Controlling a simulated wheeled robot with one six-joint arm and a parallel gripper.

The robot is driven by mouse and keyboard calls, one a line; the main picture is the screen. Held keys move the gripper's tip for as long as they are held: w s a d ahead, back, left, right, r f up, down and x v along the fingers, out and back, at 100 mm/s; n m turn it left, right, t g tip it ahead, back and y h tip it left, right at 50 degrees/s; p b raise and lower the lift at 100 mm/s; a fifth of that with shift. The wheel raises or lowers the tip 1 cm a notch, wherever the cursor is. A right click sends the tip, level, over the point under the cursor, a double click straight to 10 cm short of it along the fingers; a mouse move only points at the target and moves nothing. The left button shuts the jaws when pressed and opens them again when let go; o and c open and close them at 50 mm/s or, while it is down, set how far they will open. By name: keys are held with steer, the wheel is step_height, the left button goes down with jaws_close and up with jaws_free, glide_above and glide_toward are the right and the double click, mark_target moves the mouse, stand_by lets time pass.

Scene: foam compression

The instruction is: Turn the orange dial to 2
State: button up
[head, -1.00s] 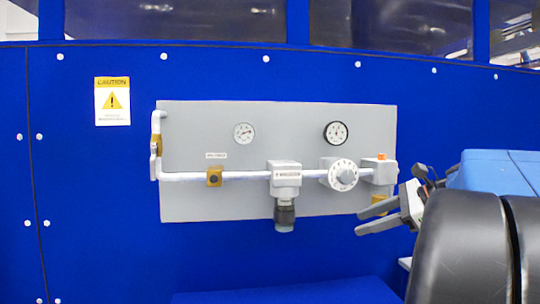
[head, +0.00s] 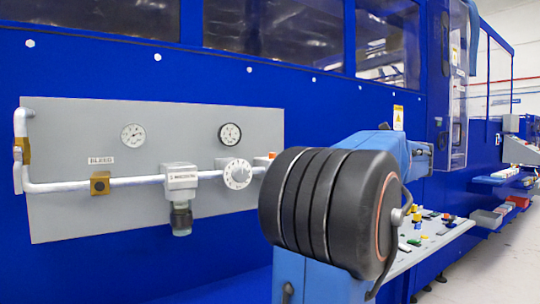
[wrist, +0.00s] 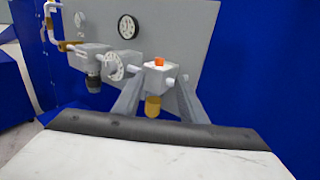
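The small orange dial (wrist: 159,62) sits on top of a pale grey box (wrist: 160,75) at the right end of the pipe. In the head view the orange dial (head: 271,155) shows only as a small spot beside my arm. My gripper (wrist: 158,88) shows in the wrist view with its two grey fingers apart, one on each side of the box in the picture. I cannot tell whether they touch it. A brass part (wrist: 153,106) hangs below the box between the fingers. The dial's markings are too small to read. My arm hides the gripper in the head view.
A white numbered dial (head: 237,174), a grey regulator block (head: 180,178) and two gauges (head: 133,136) (head: 230,134) are on the grey panel (head: 90,220). A blue machine wall surrounds it. A button console (head: 440,238) stands at the right. Open floor (head: 500,270) lies at far right.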

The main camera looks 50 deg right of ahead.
steer(key=x, duration=1.7)
steer(key=shift+a+f, duration=0.1)
jaws_close()
